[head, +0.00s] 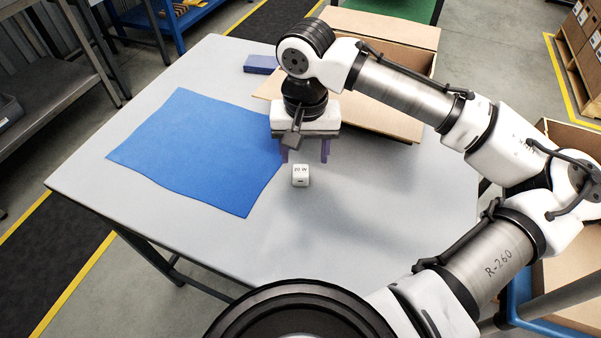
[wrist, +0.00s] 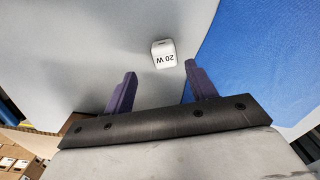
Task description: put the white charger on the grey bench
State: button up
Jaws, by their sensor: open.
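The white charger (head: 300,176), a small cube marked "20 W", appears to rest on the bare top of the grey bench (head: 420,190), just right of the blue mat. It also shows in the wrist view (wrist: 163,54), beyond the fingertips and between their lines. My gripper (head: 306,155) is open, its two purple fingers pointing down just behind and above the charger in the head view. Both fingers show in the wrist view (wrist: 160,74), with nothing between them. I see no contact with the charger.
The blue mat (head: 195,150) covers the bench's left part. An open cardboard carton (head: 385,25) stands at the back, its flap (head: 390,122) reaching over the bench behind my gripper. A small blue block (head: 262,64) lies at the back edge. The bench front is clear.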

aim_at(301, 170)
jog(key=f, duration=0.5)
jog(key=shift+s+a+f, duration=0.25)
jog(key=shift+a+f, duration=0.05)
jog(key=shift+a, duration=0.1)
jog(key=shift+c, duration=0.2)
jog(key=c, duration=1.1)
